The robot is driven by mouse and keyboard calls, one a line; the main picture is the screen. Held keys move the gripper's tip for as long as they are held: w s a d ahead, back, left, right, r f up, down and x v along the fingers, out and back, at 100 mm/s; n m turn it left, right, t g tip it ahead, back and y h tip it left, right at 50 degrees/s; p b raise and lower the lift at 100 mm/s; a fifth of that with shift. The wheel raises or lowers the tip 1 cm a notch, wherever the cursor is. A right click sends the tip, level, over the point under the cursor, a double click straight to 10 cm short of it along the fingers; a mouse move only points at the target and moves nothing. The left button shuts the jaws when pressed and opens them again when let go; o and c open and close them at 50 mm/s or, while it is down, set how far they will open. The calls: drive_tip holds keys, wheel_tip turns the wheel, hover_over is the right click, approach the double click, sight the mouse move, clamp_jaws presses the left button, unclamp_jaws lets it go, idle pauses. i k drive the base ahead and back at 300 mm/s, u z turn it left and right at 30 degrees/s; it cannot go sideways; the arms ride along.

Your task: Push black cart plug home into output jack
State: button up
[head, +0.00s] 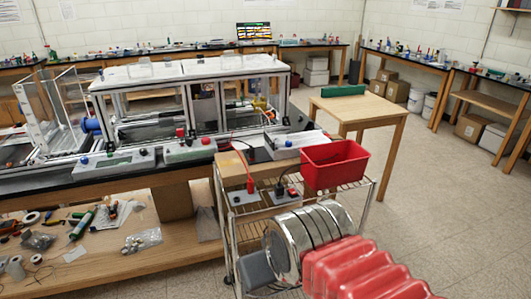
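A black plug (280,189) stands on a small grey box (285,198) on top of the wire cart (262,213). A dark lead runs up from it. It is too small to tell how deep the plug sits or which jack it is in. A red plug (250,185) with a red lead stands on a second grey box (243,198) to the left. My arm's silver and red ribbed parts fill the bottom of the view, in front of the cart. My gripper cannot be made out in this view.
A red bin (334,164) stands on the cart's right end, close to the black plug. A bench with a glazed extrusion frame (190,90) stands behind left. A wooden table (365,105) stands behind right. Open floor (440,200) lies to the right.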

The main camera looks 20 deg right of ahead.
sight(251, 149)
drive_tip(key=z, duration=0.1)
drive_tip(key=i, duration=1)
drive_tip(key=z, duration=0.05)
